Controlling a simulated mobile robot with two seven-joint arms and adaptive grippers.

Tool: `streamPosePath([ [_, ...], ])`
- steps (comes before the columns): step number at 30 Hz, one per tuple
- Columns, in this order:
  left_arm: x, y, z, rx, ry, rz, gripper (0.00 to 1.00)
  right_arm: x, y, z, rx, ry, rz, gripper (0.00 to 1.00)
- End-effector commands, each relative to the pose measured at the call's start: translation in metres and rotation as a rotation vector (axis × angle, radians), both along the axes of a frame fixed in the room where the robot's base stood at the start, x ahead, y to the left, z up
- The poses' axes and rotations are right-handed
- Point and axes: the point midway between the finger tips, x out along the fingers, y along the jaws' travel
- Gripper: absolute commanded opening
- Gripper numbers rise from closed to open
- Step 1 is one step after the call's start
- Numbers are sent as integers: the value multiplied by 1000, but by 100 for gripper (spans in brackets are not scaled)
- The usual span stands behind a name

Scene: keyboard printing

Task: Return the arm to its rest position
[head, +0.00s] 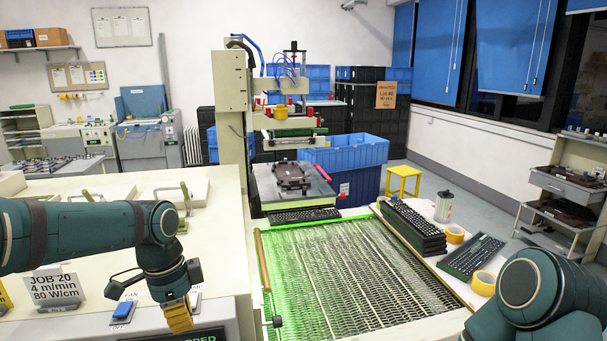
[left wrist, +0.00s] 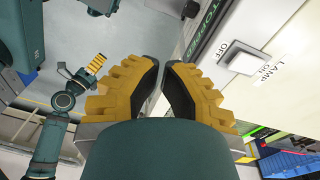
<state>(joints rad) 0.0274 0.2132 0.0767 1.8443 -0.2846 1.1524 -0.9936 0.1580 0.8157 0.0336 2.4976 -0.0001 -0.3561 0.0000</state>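My left arm (head: 90,235) reaches in from the left over the cream control panel, bent down at the wrist. Its gripper (head: 178,318) hangs in front of the panel, yellow fingers pointing down. In the left wrist view the left fingertips (left wrist: 163,66) nearly meet, with only a thin gap and nothing between them. My right arm (head: 535,290) shows at the lower right of the head view, its gripper out of frame. A small yellow-fingered gripper (left wrist: 95,66), my right one, shows in the left wrist view, too small to judge its opening.
A LAMP switch (left wrist: 243,58) is close to the left fingers. A FAN switch (head: 122,311) sits beside the left gripper. The mesh conveyor (head: 345,275) glows green on its left side. Stacked keyboards (head: 412,228), tape rolls (head: 483,283) and a shaker bottle (head: 443,207) stand right of it.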

Motion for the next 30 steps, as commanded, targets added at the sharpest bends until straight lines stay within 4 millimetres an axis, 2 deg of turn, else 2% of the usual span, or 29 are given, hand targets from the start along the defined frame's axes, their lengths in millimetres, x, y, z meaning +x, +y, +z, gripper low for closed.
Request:
streamPosePath([
  [1,2,-9,-27,-21,10,45,0,1,0,-1,0,-1,0,66],
  [5,5,-34,-87,-86,12,196,0,1,0,-1,0,-2,-1,66],
  [8,0,-53,-136,-139,22,339,0,1,0,-1,0,-1,0,66],
  [11,-11,-72,-183,-189,39,502,0,0,0,0,0,0,0,66],
  [15,-38,-94,-243,-247,70,754,0,1,0,-1,0,-1,0,66],
  [18,-59,-104,-273,-275,87,923,0,1,0,-1,0,-1,0,66],
  [21,-80,-110,-296,-293,101,1071,0,1,0,0,0,-1,0,66],
  [27,-120,-115,-327,-306,119,1330,0,0,0,-1,0,-1,0,66],
  [30,-116,-115,-352,-309,111,1325,0,0,1,-28,-2,2,1,66],
])
